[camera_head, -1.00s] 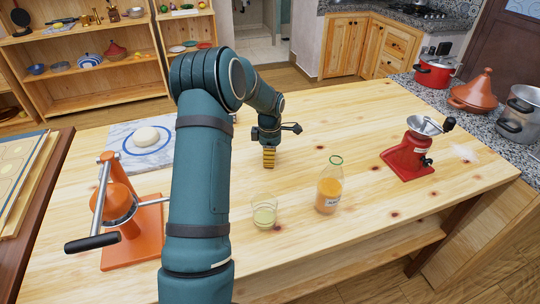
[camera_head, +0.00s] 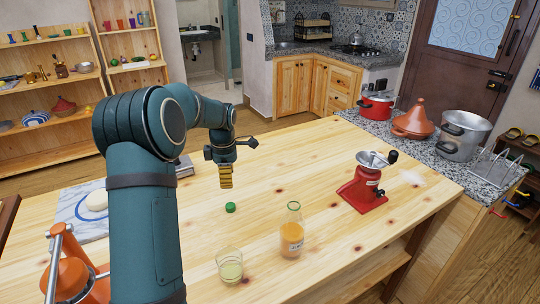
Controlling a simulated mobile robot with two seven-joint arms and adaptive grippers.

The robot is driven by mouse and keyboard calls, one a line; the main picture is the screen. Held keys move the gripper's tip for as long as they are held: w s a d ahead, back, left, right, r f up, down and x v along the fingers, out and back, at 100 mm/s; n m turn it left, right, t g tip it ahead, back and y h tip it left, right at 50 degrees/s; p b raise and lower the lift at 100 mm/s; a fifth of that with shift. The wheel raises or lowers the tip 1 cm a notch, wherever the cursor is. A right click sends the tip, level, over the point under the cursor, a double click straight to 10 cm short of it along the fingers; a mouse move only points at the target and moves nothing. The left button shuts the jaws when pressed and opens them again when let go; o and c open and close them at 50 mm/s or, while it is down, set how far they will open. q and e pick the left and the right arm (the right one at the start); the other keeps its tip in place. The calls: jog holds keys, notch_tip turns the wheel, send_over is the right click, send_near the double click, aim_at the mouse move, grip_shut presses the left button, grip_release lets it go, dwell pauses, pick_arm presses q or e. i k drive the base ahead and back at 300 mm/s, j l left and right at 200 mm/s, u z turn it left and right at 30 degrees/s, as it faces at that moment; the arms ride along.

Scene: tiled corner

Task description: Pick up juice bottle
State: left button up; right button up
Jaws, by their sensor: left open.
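The juice bottle (camera_head: 292,238) stands upright on the wooden table, clear glass with orange juice in its lower part and a pale label. A small green cap (camera_head: 231,207) lies on the table to the left of the bottle. My left gripper (camera_head: 226,184) hangs above the table, up and left of the bottle and apart from it, just beyond the cap in the picture. Its yellow-striped fingers point down, open, with nothing seen between them. My right gripper is out of view.
A glass of pale juice (camera_head: 229,266) stands close left of the bottle. A red grinder (camera_head: 362,188) stands to the right. An orange press (camera_head: 75,280) and a marble board with dough (camera_head: 70,205) are at the left. The table (camera_head: 300,165) beyond the bottle is clear.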

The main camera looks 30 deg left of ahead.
aim_at(292, 224)
jog(key=k+l, duration=0.35)
jog(key=l, duration=0.15)
jog(key=k+l, duration=0.4)
jog(key=l, duration=0.15)
